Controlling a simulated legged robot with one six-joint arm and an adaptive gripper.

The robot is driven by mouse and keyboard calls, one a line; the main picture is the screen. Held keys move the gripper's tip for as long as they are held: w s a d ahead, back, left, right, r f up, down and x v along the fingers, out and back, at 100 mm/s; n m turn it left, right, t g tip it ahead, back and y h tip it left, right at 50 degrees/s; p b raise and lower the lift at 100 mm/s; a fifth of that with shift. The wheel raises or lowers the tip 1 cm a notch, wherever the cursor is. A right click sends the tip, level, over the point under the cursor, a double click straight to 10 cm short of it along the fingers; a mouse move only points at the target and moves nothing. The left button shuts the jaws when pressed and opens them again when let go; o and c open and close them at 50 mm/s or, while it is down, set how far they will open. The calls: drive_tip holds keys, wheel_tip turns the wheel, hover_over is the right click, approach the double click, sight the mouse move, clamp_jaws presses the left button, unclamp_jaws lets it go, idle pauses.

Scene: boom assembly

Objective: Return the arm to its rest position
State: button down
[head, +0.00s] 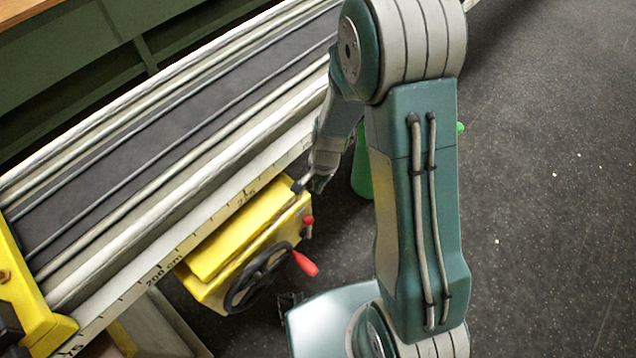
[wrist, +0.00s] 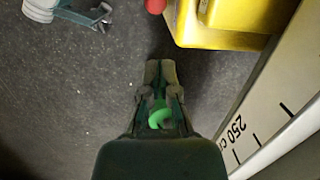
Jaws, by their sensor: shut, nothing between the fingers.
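My arm (head: 420,200) is bent, its teal and grey links covering the middle right of the head view. Its forearm hangs down beside the rail. My gripper (head: 318,183) is near the right end of the yellow box, seen partly edge-on. In the wrist view my gripper (wrist: 160,66) has its fingers together, empty, over dark floor. A green curved piece (wrist: 160,118) shows between the finger linkages; I cannot tell what it belongs to.
The yellow box (head: 240,240) has a black handwheel (head: 258,278) with a red knob (head: 305,263), below the long scaled rail (head: 150,190). A green object (head: 361,170) stands behind my arm, mostly hidden. Dark floor (head: 550,200) at the right is clear.

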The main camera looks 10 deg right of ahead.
drive_tip(key=s+d+r+n+t, duration=0.1)
drive_tip(key=s+r+n, duration=0.1)
drive_tip(key=r, duration=0.7)
drive_tip(key=s+d+r+n+t, duration=0.1)
drive_tip(key=r+n+t, duration=0.15)
drive_tip(key=r, duration=0.75)
drive_tip(key=s+d+r+n+t+h, duration=0.1)
drive_tip(key=s+r+n, duration=0.4)
drive_tip(key=s+r, duration=0.7)
drive_tip(key=shift+s+d+t+h, duration=0.2)
drive_tip(key=shift+d+t+h, duration=0.2)
drive_tip(key=shift+d+t, duration=0.5)
